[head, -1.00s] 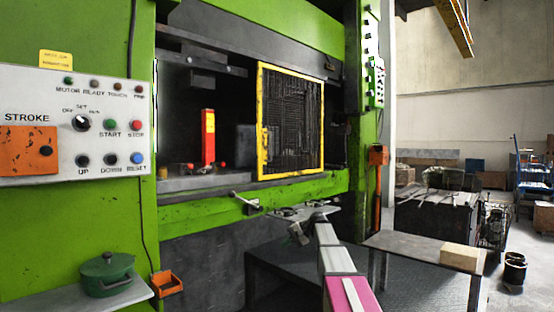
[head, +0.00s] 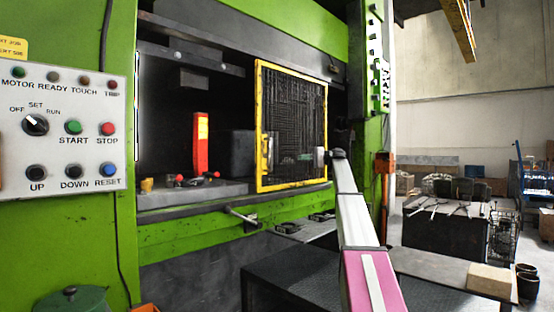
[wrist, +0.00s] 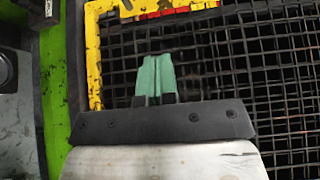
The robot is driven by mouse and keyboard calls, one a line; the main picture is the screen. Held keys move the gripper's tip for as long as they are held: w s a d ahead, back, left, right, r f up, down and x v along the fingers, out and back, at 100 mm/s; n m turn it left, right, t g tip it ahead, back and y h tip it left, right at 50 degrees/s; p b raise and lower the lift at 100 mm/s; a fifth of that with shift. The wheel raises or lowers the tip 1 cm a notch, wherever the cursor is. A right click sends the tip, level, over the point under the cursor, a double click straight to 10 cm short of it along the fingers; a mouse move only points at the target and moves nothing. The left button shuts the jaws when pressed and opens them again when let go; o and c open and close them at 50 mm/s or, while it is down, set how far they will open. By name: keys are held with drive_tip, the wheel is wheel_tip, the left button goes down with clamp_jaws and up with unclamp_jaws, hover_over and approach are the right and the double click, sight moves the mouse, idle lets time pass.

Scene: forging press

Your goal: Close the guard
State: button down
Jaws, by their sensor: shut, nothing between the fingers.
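The guard (head: 293,105) is a dark mesh panel in a yellow frame. It covers the right part of the press opening, and the left part is uncovered. A yellow handle (head: 265,152) is on its left frame bar. My gripper (head: 304,157), with green fingers, is in front of the mesh, right of the handle. In the wrist view the shut, empty fingers (wrist: 154,68) point toward the yellow handle (wrist: 160,8) at the top edge, with a gap between. Mesh of the guard (wrist: 260,75) lies behind them; I cannot tell whether they touch it.
Inside the opening are a red upright block (head: 201,145) and a dark block (head: 234,155). A lever (head: 243,216) sticks out from the green ledge below. The control panel (head: 65,125) is at left. A low table with a pale block (head: 490,279) stands at right.

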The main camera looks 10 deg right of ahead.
drive_tip(key=s+a, duration=0.3)
drive_tip(key=a, duration=0.9)
drive_tip(key=shift+s+a+r, duration=0.15)
drive_tip(key=shift+s+a, duration=0.1)
drive_tip(key=shift+a, duration=0.05)
